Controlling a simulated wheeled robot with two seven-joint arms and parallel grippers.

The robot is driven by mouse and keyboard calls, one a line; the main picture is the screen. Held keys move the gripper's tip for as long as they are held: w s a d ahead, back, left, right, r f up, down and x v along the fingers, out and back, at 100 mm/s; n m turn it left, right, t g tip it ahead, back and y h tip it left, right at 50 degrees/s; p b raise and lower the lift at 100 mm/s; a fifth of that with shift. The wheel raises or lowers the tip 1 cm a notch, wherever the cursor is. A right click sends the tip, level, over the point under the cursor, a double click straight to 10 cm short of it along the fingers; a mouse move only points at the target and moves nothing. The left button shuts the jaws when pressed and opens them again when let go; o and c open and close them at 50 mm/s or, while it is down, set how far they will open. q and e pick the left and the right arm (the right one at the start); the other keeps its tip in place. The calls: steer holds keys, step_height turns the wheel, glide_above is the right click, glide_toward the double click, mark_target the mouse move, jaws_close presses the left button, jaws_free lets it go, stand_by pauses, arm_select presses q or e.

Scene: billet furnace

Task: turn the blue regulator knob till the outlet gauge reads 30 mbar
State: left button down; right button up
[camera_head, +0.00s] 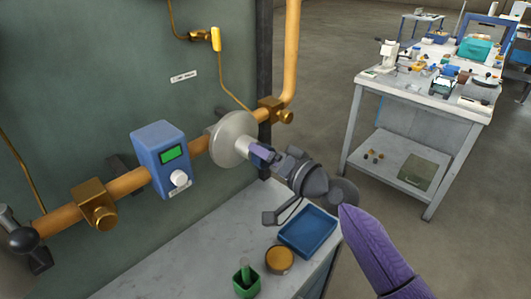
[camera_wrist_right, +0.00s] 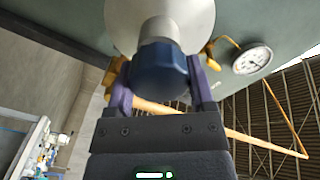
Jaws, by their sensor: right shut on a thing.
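The blue regulator knob (camera_wrist_right: 160,72) sits at the end of a pale neck on the round grey regulator body (camera_head: 233,139). My right gripper (camera_head: 264,155) is shut on the knob, with one finger on each side of it in the right wrist view (camera_wrist_right: 161,82). In the head view the fingers mostly hide the knob. A round white gauge (camera_wrist_right: 252,59) shows at the upper right of the wrist view. Its reading is too small to tell, and I cannot tell whether it is the outlet gauge. My left gripper is not in view.
An orange pipe (camera_head: 128,184) runs along the green wall, with a blue box (camera_head: 160,157) on it. Below, a grey bench (camera_head: 185,262) holds a blue tray (camera_head: 308,231), an orange-topped round container (camera_head: 279,259) and a green cup (camera_head: 246,284). A cluttered table (camera_head: 420,100) stands at right.

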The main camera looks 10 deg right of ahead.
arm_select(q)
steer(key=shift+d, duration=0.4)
arm_select(e)
steer(key=shift+m, duration=0.3)
steer(key=o, duration=1.2)
steer(key=shift+c, duration=0.2)
steer(key=shift+o, duration=0.3)
steer(key=shift+s+d, duration=0.25)
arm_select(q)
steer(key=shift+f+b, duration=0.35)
arm_select(e)
steer(key=v, duration=0.9)
steer(key=shift+s, duration=0.1)
